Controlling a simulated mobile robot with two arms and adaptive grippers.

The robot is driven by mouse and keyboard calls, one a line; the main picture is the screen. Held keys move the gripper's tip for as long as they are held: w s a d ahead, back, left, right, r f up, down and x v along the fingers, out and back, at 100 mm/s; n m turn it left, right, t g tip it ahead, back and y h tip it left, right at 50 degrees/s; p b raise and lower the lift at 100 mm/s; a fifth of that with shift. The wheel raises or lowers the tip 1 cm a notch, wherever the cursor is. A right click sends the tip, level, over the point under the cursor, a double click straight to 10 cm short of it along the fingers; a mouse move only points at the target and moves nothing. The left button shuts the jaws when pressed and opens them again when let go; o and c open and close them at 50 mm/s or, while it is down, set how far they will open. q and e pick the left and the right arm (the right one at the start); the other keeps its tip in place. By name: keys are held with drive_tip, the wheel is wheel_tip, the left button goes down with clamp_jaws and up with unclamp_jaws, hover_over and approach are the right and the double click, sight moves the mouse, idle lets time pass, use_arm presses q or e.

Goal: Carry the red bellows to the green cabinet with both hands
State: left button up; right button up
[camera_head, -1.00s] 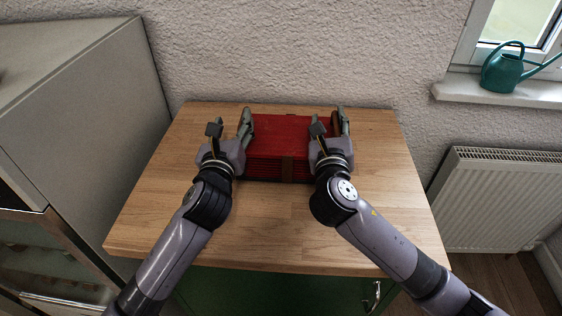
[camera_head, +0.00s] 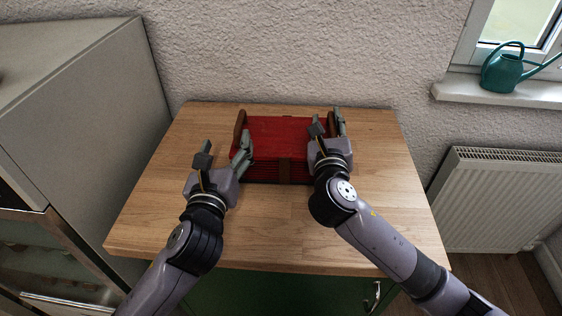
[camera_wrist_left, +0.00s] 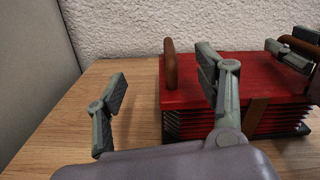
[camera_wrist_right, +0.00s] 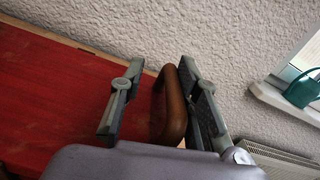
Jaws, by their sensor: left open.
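The red bellows (camera_head: 270,138) lies on the wooden top of the green cabinet (camera_head: 270,290), near its back. Its left brown handle (camera_wrist_left: 170,66) stands clear of my left gripper (camera_head: 222,154), which is open and empty at the front left corner of the bellows. In the left wrist view one finger overlaps the red body; I cannot tell if it touches. My right gripper (camera_head: 328,124) is open around the right brown handle (camera_wrist_right: 174,105), with a gap on the left finger's side.
A grey cabinet (camera_head: 85,110) stands close on the left of the wooden top (camera_head: 280,225). A textured wall is behind. A radiator (camera_head: 495,200) and a windowsill with a green watering can (camera_head: 503,70) are at the right. The wooden top's front is clear.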

drive_tip(key=shift+r, duration=0.1)
drive_tip(key=o, duration=0.8)
drive_tip(key=shift+d, duration=0.1)
drive_tip(key=shift+s, duration=0.55)
drive_tip(key=s, duration=0.3)
drive_tip(key=s+a, duration=0.1)
drive_tip(key=s, duration=0.7)
drive_tip(key=shift+a, duration=0.2)
drive_tip(key=shift+w, duration=0.1)
